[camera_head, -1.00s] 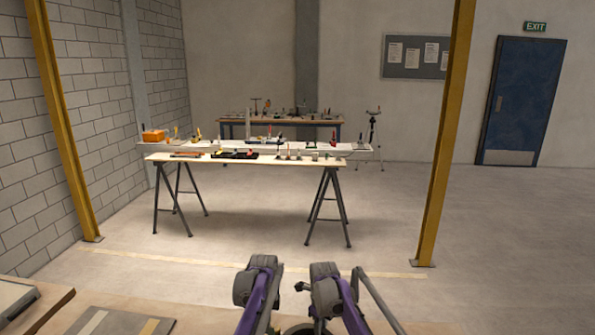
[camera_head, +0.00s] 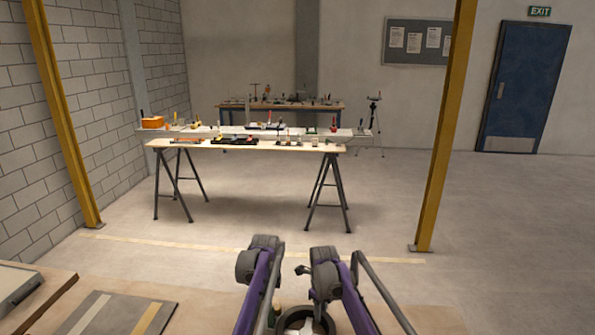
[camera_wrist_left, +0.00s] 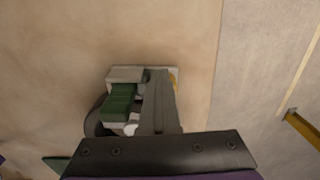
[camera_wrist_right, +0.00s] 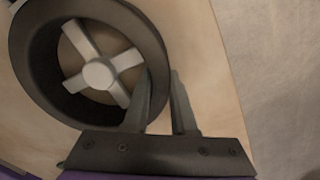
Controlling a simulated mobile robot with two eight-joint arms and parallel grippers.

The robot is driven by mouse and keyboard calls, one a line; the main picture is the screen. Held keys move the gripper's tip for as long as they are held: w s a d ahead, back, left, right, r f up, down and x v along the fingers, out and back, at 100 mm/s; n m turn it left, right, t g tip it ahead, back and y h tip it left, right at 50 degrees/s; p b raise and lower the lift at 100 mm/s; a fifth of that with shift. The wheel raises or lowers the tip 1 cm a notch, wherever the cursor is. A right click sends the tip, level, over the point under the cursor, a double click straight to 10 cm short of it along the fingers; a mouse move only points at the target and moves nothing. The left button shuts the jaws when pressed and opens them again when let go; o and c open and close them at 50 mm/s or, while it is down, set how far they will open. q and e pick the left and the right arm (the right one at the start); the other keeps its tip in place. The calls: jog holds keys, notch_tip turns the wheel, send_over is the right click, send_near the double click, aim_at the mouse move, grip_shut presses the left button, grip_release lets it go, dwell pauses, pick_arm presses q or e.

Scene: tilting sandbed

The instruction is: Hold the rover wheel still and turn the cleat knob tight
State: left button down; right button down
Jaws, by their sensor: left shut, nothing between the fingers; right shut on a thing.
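The rover wheel (camera_wrist_right: 143,33) shows in the right wrist view as a dark, thick ring with pale grey spokes and a round hub. My right gripper (camera_wrist_right: 162,73) is shut on its rim, one finger inside the ring and one outside. The wheel (camera_head: 304,319) also shows at the bottom edge of the head view, partly cut off. My left gripper (camera_wrist_left: 156,74) is shut and empty, in front of a small fixture with a green block (camera_wrist_left: 119,104). A white rounded part (camera_wrist_left: 131,129) shows beside its fingers. I cannot clearly tell which part is the cleat knob.
A dark grey board with pale and yellow stripes (camera_head: 118,318) lies on the near wooden bench, left of the arms. Across open floor stands a trestle table (camera_head: 235,146) with tools. Yellow posts (camera_head: 440,150) stand at both sides. A blue door (camera_head: 521,85) is far right.

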pick_arm(q)
jog(key=shift+d, duration=0.35)
pick_arm(e)
jog(key=shift+a, duration=0.4)
pick_arm(q)
jog(key=shift+w+a, duration=0.2)
jog(key=shift+a, duration=0.15)
jog(key=shift+a, duration=0.1)
pick_arm(e)
jog(key=c, duration=0.7)
grip_release()
jog(key=shift+c, duration=0.2)
jog(key=shift+o, duration=0.5)
jog(key=shift+d, duration=0.2)
pick_arm(q)
jog(key=shift+a, duration=0.1)
